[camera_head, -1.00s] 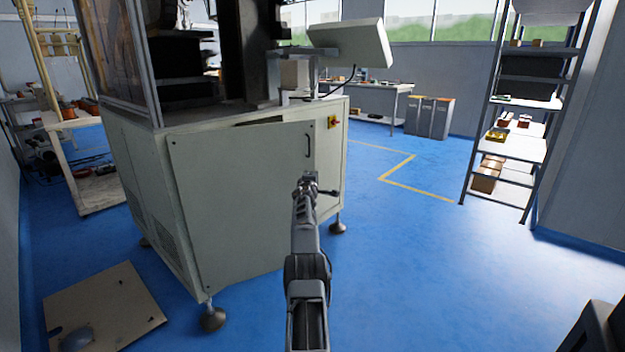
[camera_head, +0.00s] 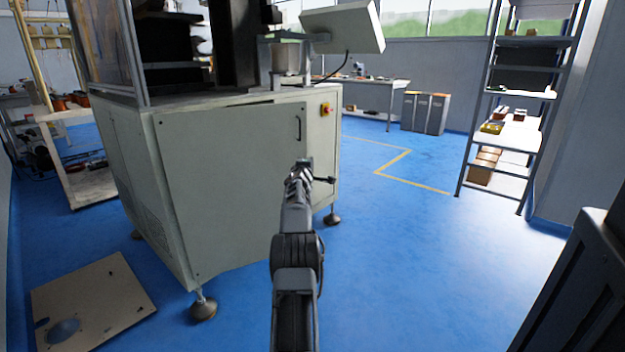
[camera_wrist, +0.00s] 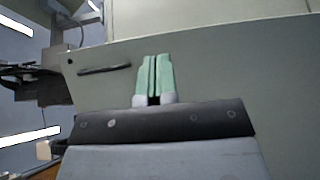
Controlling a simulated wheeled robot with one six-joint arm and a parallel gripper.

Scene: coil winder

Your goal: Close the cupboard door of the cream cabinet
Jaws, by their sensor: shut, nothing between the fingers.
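The cream cabinet (camera_head: 122,160) stands at left centre with its cupboard door (camera_head: 225,185) facing me. The door is almost flush with the cabinet front. A thin dark gap shows along part of its top edge, so it looks slightly ajar. The dark handle (camera_head: 298,128) is near its upper right corner and also shows in the wrist view (camera_wrist: 104,69). My gripper (camera_head: 304,163) is shut and empty, in front of the door's right part, below the handle. In the wrist view its green fingertips (camera_wrist: 154,78) point at the door panel (camera_wrist: 220,70); contact cannot be told.
A tan panel (camera_head: 92,300) lies on the floor at lower left. A cabinet foot (camera_head: 203,308) stands near it. A shelf rack (camera_head: 510,130) and grey bins (camera_head: 424,112) stand at right and back. Blue floor is clear right of the cabinet. A dark object (camera_head: 575,290) fills the lower right corner.

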